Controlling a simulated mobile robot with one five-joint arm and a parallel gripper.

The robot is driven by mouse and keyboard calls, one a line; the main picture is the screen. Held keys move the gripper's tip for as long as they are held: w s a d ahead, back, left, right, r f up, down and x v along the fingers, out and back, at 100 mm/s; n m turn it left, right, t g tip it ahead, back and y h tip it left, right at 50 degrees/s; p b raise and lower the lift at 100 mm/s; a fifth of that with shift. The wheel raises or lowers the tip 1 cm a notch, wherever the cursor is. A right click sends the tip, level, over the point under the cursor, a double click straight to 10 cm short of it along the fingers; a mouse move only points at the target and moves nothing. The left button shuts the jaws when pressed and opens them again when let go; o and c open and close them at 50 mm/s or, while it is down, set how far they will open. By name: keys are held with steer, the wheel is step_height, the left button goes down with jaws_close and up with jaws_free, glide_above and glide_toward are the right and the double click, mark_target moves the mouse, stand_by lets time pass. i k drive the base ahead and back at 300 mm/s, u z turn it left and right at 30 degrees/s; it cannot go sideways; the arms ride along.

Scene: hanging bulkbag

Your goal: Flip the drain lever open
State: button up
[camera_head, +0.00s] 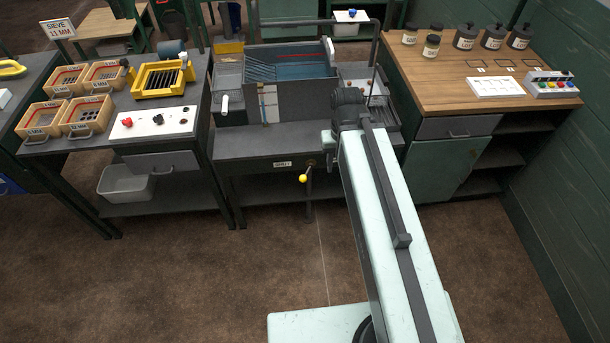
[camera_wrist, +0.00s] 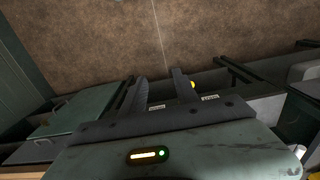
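The drain lever (camera_head: 308,183) hangs below the front edge of the middle bench, a dark rod with a yellow ball knob. In the wrist view its yellow knob (camera_wrist: 193,85) shows just right of the right finger, and the rest of it is mostly hidden. My gripper (camera_wrist: 159,76) shows two dark fingers set apart with nothing visible between them. In the head view the dark wrist end of my arm (camera_head: 349,106) is over the middle bench, above and right of the lever. The fingers cannot be made out there.
The middle bench (camera_head: 240,148) carries a blue-grey trough (camera_head: 290,62). A left bench holds wooden sieves (camera_head: 88,112) and a control panel (camera_head: 152,122). A right wooden counter (camera_head: 440,75) carries jars (camera_head: 466,37). The floor (camera_head: 190,270) in front is clear.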

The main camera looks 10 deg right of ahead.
mark_target(303, 178)
steer(key=u, duration=2.5)
steer(key=k, duration=1.2)
steer(key=z, duration=0.65)
steer(key=i, duration=1)
steer(key=u, duration=0.1)
